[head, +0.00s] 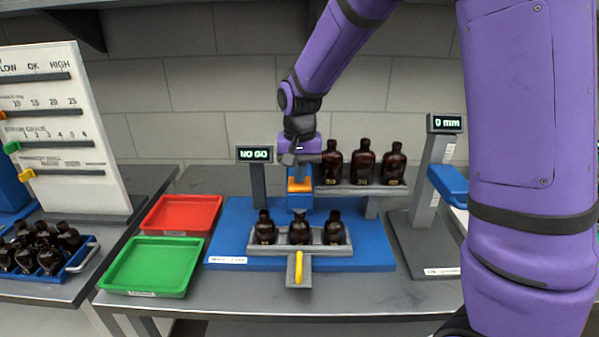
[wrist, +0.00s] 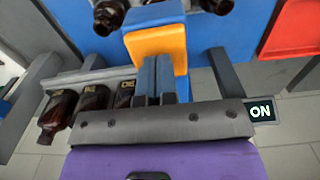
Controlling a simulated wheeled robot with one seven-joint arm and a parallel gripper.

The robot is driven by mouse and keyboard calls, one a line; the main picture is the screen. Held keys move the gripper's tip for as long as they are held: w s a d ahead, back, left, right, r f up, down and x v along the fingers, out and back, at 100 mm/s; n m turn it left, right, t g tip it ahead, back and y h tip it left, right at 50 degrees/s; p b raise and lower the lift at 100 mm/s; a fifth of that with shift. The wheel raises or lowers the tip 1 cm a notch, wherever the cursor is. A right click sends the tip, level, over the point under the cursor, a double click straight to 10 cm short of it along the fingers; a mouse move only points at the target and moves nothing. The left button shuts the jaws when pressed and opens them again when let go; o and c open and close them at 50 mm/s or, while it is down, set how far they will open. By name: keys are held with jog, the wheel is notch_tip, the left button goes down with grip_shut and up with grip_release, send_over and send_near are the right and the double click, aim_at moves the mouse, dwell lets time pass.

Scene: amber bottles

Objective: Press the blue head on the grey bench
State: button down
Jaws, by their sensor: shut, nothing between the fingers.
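The blue head (head: 300,200) with an orange block on top stands over the middle of a blue base plate on the grey bench (head: 400,300). In the wrist view the head (wrist: 150,14) shows with its orange face (wrist: 155,45). My gripper (head: 300,167) points down just above the orange block in the head view; its fingertips are hard to make out there. In the wrist view my gripper (wrist: 159,62) has its fingers together, empty, with the tips overlapping the orange face. I cannot tell whether they touch it.
Three dark bottles (head: 299,232) stand in a grey cradle below the head; three more are on a shelf (head: 360,189) right behind. A display (head: 254,154) reads NO GO. Red (head: 182,215) and green (head: 152,266) trays lie left. A gauge (head: 428,190) stands right, reading 0 mm.

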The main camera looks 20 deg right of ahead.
notch_tip(320, 180, up, 14)
dwell(0.5)
dwell(0.3)
jog(key=s+d+r+n+t, duration=0.1)
jog(key=s+d+n+t, duration=0.1)
jog(key=s, duration=1.1)
jog(key=s+d+r+n+t, duration=0.1)
jog(key=s+d+n+t, duration=0.1)
jog(key=s, duration=1.2)
jog(key=shift+d+n+t, duration=0.3)
jog(key=shift+d+t, duration=0.4)
jog(key=shift+d, duration=0.15)
